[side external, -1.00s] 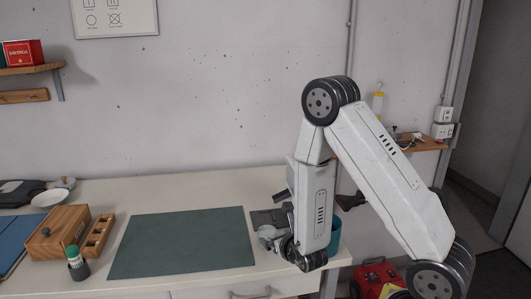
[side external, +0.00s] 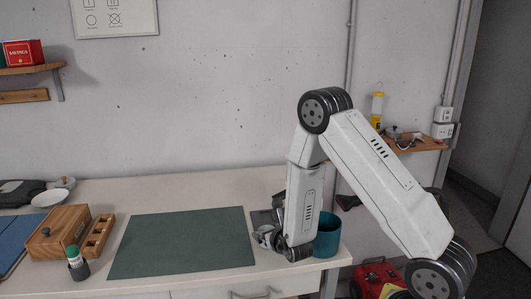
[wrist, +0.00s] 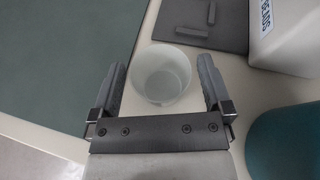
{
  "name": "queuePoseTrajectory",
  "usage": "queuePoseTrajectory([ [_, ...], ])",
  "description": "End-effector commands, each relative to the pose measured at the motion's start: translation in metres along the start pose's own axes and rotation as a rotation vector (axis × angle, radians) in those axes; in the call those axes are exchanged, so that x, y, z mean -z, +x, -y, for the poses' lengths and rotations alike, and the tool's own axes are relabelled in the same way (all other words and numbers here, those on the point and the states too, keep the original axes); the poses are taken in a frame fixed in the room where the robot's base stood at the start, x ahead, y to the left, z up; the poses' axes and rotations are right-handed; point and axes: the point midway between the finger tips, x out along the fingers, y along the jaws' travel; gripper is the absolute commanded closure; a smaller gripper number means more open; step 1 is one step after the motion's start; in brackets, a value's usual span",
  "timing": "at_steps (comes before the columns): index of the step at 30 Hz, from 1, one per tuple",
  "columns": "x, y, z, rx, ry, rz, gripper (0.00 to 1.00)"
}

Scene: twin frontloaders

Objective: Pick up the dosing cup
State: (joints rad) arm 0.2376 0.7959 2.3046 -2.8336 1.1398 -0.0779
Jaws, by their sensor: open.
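The dosing cup (wrist: 161,82) looks like a small, pale, translucent cup, upright and empty, on the cream tabletop in the wrist view. My gripper (wrist: 162,68) is open, with one dark finger on each side of the cup. A small gap shows on both sides, so the fingers seem not to touch it. In the side external view my gripper (side external: 266,237) is low over the table near its right front edge, and I cannot clearly make out the cup there.
A teal container (side external: 327,236) stands close to the right of my gripper. A white box with lettering (wrist: 288,38) and a dark tray (wrist: 205,22) with grey bars lie beyond the cup. A green mat (side external: 182,242) is to the left. A wooden box (side external: 58,233) stands further left.

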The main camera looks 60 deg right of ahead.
Motion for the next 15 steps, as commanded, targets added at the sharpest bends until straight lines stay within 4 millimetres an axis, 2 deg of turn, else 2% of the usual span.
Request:
queuePoseTrajectory([
  [6, 0.0002, 0.0138, 0.0004, 0.001, 0.001, -0.001, 0.00],
  [15, 0.0001, 0.0145, 0.0002, 0.000, 0.000, -0.001, 0.00],
])
